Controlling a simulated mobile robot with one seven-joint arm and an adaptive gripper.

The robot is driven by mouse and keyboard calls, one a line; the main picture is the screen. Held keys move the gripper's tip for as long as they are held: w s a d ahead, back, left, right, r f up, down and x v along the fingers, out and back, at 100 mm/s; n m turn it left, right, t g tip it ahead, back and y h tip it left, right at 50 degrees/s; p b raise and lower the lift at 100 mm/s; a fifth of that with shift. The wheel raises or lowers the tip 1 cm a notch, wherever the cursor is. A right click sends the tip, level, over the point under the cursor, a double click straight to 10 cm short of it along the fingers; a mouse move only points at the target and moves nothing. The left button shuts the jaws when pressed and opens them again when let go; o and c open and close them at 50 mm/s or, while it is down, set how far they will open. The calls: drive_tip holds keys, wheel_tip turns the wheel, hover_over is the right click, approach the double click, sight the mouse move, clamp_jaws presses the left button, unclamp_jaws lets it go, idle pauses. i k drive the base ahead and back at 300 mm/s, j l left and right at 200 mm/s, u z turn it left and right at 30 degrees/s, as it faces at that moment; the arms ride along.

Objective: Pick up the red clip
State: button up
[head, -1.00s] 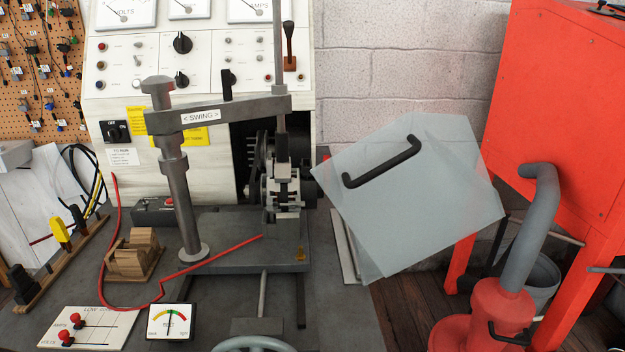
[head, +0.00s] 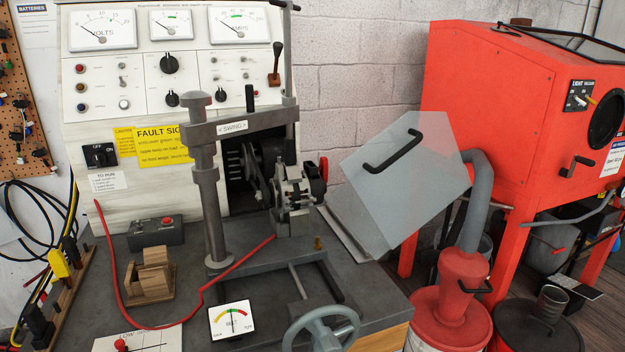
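A small red piece (head: 323,169) stands at the right end of the alternator (head: 297,190) on the test bench in the head view. It may be the red clip, but it is too small to be sure. A red lead (head: 160,327) runs over the bench from the left and ends near the alternator's mount. I cannot make out a clip on its end. My gripper is not in view.
A clear guard panel (head: 425,190) with a black handle stands tilted right of the alternator. A grey post (head: 208,185) carries the swing arm in front of it. A handwheel (head: 320,330), small meter (head: 231,320) and wooden block (head: 150,275) sit nearer. A red cabinet (head: 480,90) stands right.

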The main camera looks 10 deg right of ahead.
sight(323, 172)
drive_tip(key=j+z, duration=0.1)
drive_tip(key=j, duration=0.35)
drive_tip(key=k+j, duration=0.15)
drive_tip(key=j, duration=0.25)
drive_tip(key=j+z, duration=0.15)
drive_tip(key=j, duration=0.3)
drive_tip(key=k+j, duration=0.15)
drive_tip(key=j, duration=0.25)
drive_tip(key=k+j+z, duration=0.15)
drive_tip(key=j, duration=0.25)
drive_tip(key=j+z, duration=0.1)
drive_tip(key=j, duration=0.35)
drive_tip(key=i, duration=0.9)
